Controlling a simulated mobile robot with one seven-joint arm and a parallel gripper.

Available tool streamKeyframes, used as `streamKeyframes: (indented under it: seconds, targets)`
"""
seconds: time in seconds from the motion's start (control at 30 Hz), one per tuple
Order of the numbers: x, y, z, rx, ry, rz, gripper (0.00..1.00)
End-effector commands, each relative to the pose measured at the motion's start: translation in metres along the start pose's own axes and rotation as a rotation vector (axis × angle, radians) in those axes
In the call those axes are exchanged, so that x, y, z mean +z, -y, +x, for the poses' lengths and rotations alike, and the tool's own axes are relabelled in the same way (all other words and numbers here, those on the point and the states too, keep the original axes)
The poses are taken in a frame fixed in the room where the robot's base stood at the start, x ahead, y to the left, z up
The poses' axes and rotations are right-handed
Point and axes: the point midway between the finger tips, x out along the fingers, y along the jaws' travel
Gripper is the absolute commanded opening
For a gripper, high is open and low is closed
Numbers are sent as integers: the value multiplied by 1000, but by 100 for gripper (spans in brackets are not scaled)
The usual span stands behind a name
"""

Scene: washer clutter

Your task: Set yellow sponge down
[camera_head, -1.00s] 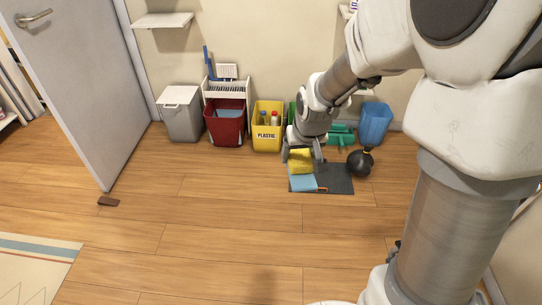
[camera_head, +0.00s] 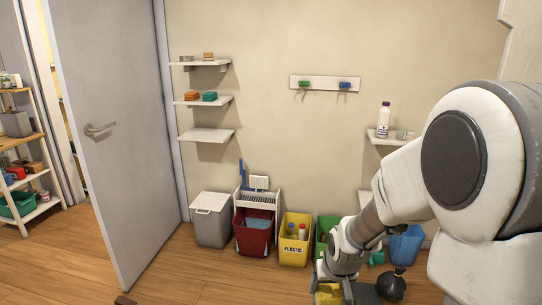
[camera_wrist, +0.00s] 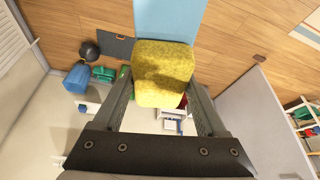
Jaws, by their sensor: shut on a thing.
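The yellow sponge (camera_wrist: 163,75) is between the two fingers of my gripper (camera_wrist: 161,88) in the wrist view, and the gripper is shut on it. In the head view the sponge (camera_head: 327,293) shows at the bottom edge, beside my gripper (camera_head: 335,288), partly cut off by the frame. A flat light blue piece (camera_wrist: 170,18) adjoins the far side of the sponge in the wrist view. I cannot tell whether it is joined to the sponge.
A dark mat (camera_wrist: 117,47) lies on the wood floor beside a black round object (camera_head: 391,285). Yellow (camera_head: 294,250), red (camera_head: 254,243) and grey (camera_head: 211,225) bins line the wall. Small shelves (camera_head: 207,136) hang above. An open door (camera_head: 107,170) stands at left.

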Motion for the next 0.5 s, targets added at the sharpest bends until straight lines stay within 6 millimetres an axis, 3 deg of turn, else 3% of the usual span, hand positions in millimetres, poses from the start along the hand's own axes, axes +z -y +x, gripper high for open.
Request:
streamKeyframes:
  seconds: [0.03, 0.5]
  targets:
    - [-4, 0, -14, -1, 4, -1, 30]
    - [-6, 0, -53, 3, 3, -1, 30]
